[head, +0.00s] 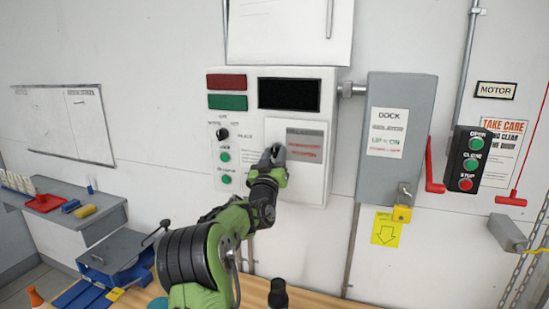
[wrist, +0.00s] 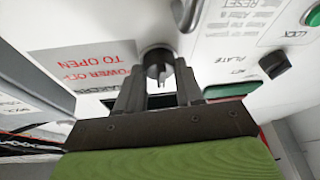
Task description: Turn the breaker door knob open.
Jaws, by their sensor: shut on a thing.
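The breaker door (head: 310,185) is a pale raised panel with a printed label, at the lower right of the white control box (head: 240,125). It looks closed. My gripper (head: 274,154) is at the door's left edge in the head view and hides the knob there. In the wrist view the dark round breaker door knob (wrist: 157,60) stands on the panel, right at my fingertips. My gripper (wrist: 159,80) is shut on the knob, one finger on each side. How far the knob is turned is hard to tell.
A black selector knob (head: 222,134) and green buttons (head: 226,157) sit left of the door. A grey dock box (head: 402,100) with a red lever (head: 434,172) stands to the right. A wooden bench (head: 310,300) lies below.

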